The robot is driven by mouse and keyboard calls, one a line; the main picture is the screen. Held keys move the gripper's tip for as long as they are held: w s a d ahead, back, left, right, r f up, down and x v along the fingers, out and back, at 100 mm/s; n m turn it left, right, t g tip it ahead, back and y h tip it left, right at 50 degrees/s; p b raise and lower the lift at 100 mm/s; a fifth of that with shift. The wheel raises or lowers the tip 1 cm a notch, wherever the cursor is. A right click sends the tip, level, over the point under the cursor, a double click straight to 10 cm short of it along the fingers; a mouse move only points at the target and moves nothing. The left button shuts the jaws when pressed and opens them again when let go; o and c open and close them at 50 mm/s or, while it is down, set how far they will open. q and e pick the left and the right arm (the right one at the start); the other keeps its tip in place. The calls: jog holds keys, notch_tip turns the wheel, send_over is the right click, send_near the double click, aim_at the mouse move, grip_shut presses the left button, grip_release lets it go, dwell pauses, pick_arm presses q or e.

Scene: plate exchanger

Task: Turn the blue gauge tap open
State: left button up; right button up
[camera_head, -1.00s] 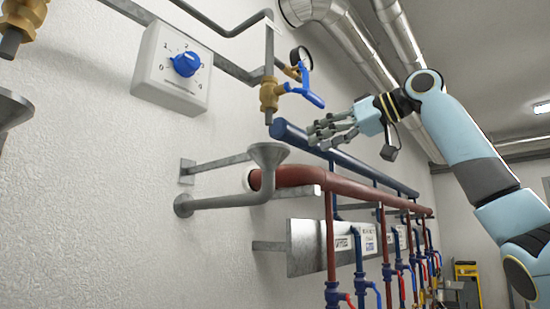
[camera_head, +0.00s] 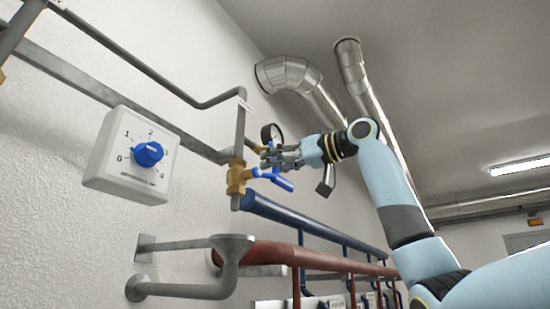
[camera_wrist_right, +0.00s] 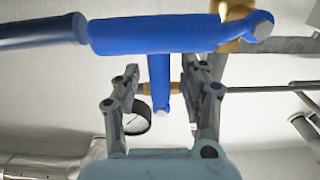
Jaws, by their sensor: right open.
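The blue gauge tap (camera_head: 272,179) has a blue lever on a brass valve body (camera_head: 237,178), on a grey pipe along the wall. A round gauge (camera_head: 271,134) sits just above it and shows partly behind a finger in the wrist view (camera_wrist_right: 137,120). My right gripper (camera_head: 268,158) is at the tap, just above the lever in the head view. In the right wrist view (camera_wrist_right: 162,78) its fingers are spread, with a blue upright part of the tap (camera_wrist_right: 160,85) between them and the wide blue lever (camera_wrist_right: 155,35) across beyond the fingertips. Contact cannot be told. My left gripper is out of view.
A white box with a blue dial (camera_head: 148,154) is on the wall to the left. Blue (camera_head: 310,224) and red (camera_head: 310,258) pipes run away below. Silver ducts (camera_head: 298,82) are above.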

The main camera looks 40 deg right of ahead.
jog(key=shift+w, duration=0.25)
jog(key=shift+s, duration=0.1)
jog(key=shift+c, duration=0.2)
grip_shut()
